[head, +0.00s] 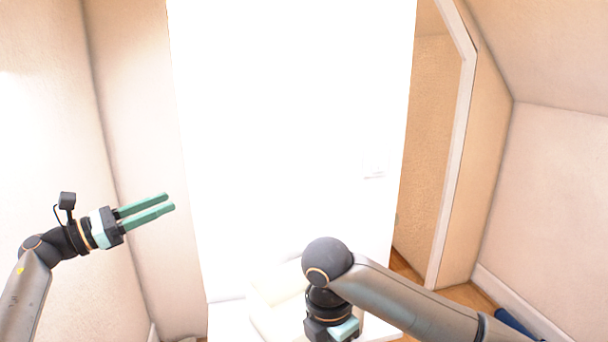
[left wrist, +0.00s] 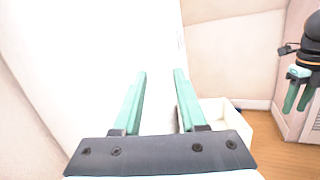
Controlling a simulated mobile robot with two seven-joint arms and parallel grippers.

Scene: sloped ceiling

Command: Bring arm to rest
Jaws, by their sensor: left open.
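My left gripper (head: 170,201) is raised at the left in the head view, in front of the wall and near the left edge of the bright white panel. Its two green fingers point right, parallel and apart, with nothing between them. In the left wrist view the same gripper (left wrist: 160,72) is open and empty. My right arm comes in from the lower right in the head view, bent at a dark round joint. Its gripper points down and is mostly cut off by the bottom edge. In the left wrist view the right gripper (left wrist: 293,112) hangs down with its fingers slightly apart and empty.
A tall, overexposed white panel (head: 280,140) stands straight ahead. A pale cream box-like thing (head: 265,312) is low in front of it; a cream box (left wrist: 235,125) also shows in the left wrist view. A sloped ceiling and white-trimmed opening (head: 455,150) are at right. A dark blue object (head: 515,322) lies by the right wall.

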